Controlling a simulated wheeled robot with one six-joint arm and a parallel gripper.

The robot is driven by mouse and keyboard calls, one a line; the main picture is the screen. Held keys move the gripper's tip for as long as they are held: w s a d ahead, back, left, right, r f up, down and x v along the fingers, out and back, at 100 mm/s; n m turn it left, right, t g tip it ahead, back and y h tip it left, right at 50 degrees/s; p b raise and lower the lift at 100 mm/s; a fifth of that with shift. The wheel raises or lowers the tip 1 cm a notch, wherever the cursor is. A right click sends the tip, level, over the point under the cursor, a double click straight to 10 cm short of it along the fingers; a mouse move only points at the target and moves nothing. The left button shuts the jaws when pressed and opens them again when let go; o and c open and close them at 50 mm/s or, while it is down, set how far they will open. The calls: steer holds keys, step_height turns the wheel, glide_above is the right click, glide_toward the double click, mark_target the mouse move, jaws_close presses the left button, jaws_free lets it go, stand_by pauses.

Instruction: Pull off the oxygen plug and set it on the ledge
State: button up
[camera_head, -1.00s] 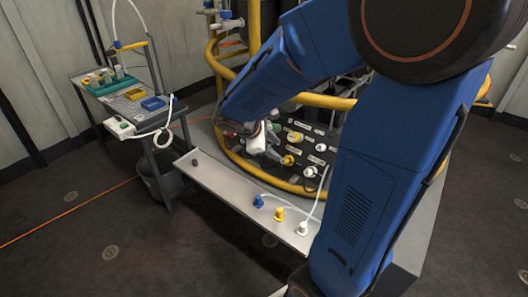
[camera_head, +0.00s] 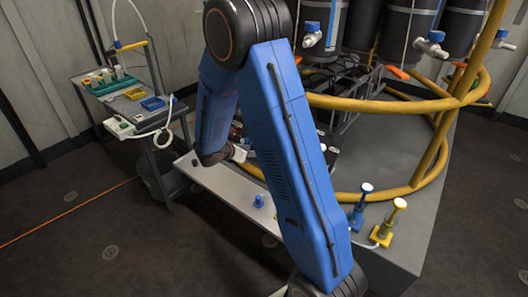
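The long pale grey ledge (camera_head: 225,186) runs along the front of the yellow-railed rig. A small blue plug (camera_head: 258,201) stands on it, left of my arm. My arm hides the ledge's right part and most of the plug panel behind it. My gripper (camera_head: 238,153) shows only in part, past the end of my arm, close above the ledge's left half. Its fingers are too small and covered to tell whether they are open or hold anything. I cannot make out the oxygen plug or any label naming it.
A grey cart (camera_head: 112,104) with colored trays and a white hose stands at the left. Yellow rails (camera_head: 400,104) curve around the rig. A blue fitting (camera_head: 359,208) and a yellow fitting (camera_head: 386,225) stand upright at the right. The floor at front left is clear.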

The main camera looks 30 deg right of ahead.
stand_by(0.3)
steer(key=shift+x, duration=4.5)
jaws_close()
steer(key=shift+a, duration=0.1)
steer(key=shift+v, duration=2.9)
